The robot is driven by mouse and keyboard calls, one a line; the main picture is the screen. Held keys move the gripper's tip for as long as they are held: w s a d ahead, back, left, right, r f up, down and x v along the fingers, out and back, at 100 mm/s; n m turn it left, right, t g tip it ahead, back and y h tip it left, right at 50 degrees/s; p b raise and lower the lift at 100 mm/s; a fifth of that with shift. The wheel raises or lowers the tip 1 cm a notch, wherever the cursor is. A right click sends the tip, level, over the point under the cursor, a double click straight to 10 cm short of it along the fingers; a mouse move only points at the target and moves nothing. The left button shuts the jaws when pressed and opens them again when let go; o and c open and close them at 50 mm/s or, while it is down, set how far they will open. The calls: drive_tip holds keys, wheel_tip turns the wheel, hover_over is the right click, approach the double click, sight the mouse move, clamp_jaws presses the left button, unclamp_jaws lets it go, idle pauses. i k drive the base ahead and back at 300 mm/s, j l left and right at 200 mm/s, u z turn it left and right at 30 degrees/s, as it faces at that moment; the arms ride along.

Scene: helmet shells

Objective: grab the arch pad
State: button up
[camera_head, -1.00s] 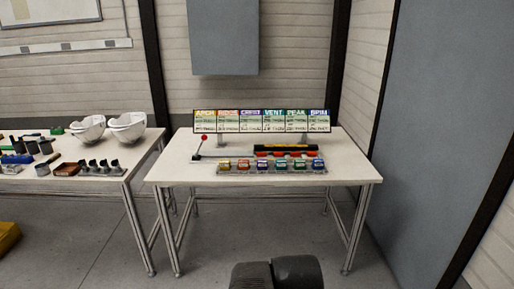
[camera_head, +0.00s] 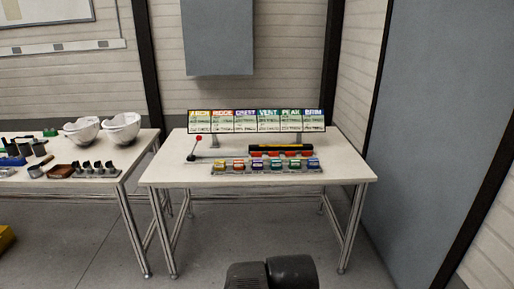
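A row of small coloured pads stands in a grey tray (camera_head: 268,173) near the front of the right table (camera_head: 345,172). The leftmost pad is yellow (camera_head: 221,164). Lettering on the pads is too small to read. A dark rounded part of my own arm shows at the bottom edge. My gripper's fingers are not in view.
A lever with a red knob (camera_head: 199,138) stands left of the tray. A black and yellow bar (camera_head: 280,149) with red parts lies behind it. The left table (camera_head: 113,171) holds two white helmet shells (camera_head: 82,131) (camera_head: 121,127) and small parts. Floor in front is clear.

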sight(220, 165)
drive_tip(key=i+j, duration=0.5)
drive_tip(key=i, duration=0.15)
drive_tip(key=i+j, duration=0.5)
drive_tip(key=i, duration=0.2)
drive_tip(key=i+j, duration=0.45)
drive_tip(key=i, duration=0.2)
drive_tip(key=i+z, duration=0.05)
